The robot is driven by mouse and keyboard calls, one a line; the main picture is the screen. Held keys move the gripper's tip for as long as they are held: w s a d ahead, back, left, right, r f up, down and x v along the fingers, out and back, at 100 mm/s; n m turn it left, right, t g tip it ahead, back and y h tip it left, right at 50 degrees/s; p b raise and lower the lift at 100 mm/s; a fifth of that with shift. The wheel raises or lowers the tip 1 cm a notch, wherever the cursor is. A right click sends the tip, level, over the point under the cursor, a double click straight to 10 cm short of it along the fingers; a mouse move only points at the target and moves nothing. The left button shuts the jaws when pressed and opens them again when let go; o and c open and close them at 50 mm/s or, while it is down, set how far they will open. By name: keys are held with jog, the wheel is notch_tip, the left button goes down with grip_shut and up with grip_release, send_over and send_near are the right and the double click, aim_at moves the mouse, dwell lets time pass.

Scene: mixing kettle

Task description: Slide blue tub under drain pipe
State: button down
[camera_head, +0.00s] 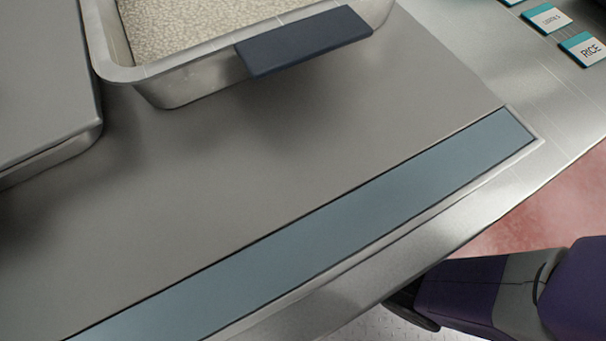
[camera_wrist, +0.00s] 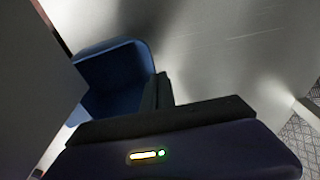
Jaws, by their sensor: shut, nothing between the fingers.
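A blue tub (camera_wrist: 112,72) shows in the wrist view, left of centre, partly cut off by a grey panel on its left and by my gripper below. My gripper (camera_wrist: 160,80) is shut and empty; its dark fingers stand at the tub's right side. I cannot tell whether they touch it. No drain pipe shows in either view. The head view shows neither the tub nor the gripper, only part of my purple arm at the lower right, beside and below the counter edge.
A grey panel (camera_wrist: 30,80) stands close on the left in the wrist view. In the head view a steel counter (camera_head: 250,170) carries a tray (camera_head: 180,92) of pale grains with a dark handle. Label cards, one reading RICE (camera_head: 584,48), lie at the upper right.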

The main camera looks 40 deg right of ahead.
jog(key=w+a, duration=0.1)
jog(key=a, duration=0.5)
jog(key=shift+w+a+r+b, duration=0.2)
jog(key=shift+w+b, duration=0.15)
jog(key=shift+w, duration=0.05)
jog(key=shift+r, duration=0.1)
dwell(0.6)
notch_tip(320, 180, up, 8)
jog(key=a+p, duration=0.1)
jog(key=p, duration=0.3)
jog(key=shift+w+r+p, duration=0.2)
jog(key=shift+r+p, duration=0.05)
jog(key=shift+p, duration=0.05)
jog(key=shift+a, duration=0.1)
